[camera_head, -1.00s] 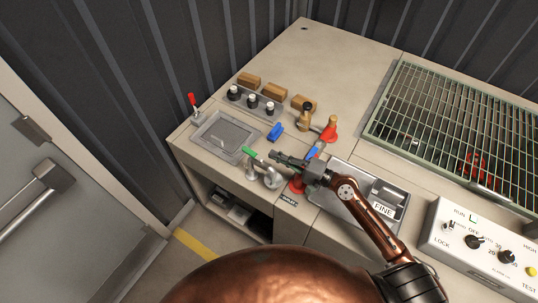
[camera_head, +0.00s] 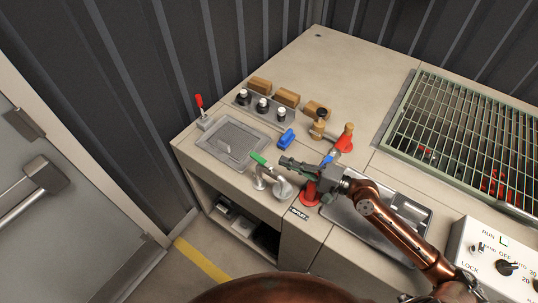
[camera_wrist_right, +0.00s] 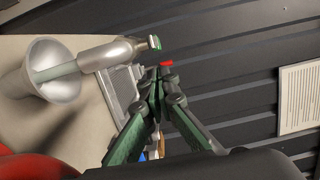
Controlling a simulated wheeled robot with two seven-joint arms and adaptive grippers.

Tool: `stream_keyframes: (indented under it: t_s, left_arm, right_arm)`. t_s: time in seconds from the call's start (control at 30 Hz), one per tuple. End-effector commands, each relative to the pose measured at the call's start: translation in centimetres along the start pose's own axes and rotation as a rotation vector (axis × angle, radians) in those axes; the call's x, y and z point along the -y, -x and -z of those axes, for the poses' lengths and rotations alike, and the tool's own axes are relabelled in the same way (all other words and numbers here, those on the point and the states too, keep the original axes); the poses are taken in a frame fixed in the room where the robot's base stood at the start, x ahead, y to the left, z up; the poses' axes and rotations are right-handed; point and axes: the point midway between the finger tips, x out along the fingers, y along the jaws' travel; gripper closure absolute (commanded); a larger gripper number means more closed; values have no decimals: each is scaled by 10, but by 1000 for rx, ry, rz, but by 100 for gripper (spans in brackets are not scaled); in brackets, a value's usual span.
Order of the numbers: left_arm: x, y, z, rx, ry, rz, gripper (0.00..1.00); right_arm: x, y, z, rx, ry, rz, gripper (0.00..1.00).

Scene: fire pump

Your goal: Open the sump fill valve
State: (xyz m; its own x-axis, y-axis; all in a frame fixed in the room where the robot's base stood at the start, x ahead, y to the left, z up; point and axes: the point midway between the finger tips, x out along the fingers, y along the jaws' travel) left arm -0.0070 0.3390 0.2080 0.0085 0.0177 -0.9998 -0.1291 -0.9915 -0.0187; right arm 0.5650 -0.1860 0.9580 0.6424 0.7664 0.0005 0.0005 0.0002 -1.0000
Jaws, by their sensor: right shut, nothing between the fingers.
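A metal pipe fitting with a green lever handle (camera_head: 259,159) stands near the front edge of the bench; I take it to be the sump fill valve. Beside it is a metal funnel (camera_head: 283,188). In the right wrist view the funnel (camera_wrist_right: 62,88) and the silver pipe (camera_wrist_right: 112,54) lie to the left, with a little green at the pipe's end. My right gripper (camera_head: 283,162) is shut and empty, its tips just right of the green handle. Whether they touch it I cannot tell. The shut fingers (camera_wrist_right: 157,92) show in the wrist view. My left gripper is not in view.
A grey lidded sump hatch (camera_head: 230,140) lies behind the valve, with a red-tipped lever (camera_head: 199,101) at its far left.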

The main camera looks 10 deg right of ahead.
Motion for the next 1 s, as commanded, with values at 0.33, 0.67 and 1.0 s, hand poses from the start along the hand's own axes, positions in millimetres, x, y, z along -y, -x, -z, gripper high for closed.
stream_keyframes:
  t_s: [0.33, 0.67, 1.0]
  left_arm:
    - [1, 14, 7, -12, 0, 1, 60]
    - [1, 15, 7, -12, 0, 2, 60]
    - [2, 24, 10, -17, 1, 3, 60]
  right_arm:
    - [2, -56, 0, -1, -1, 4, 100]
    - [-1, -67, 0, -1, -1, -1, 100]
    - [3, -69, -5, -1, -1, 1, 100]
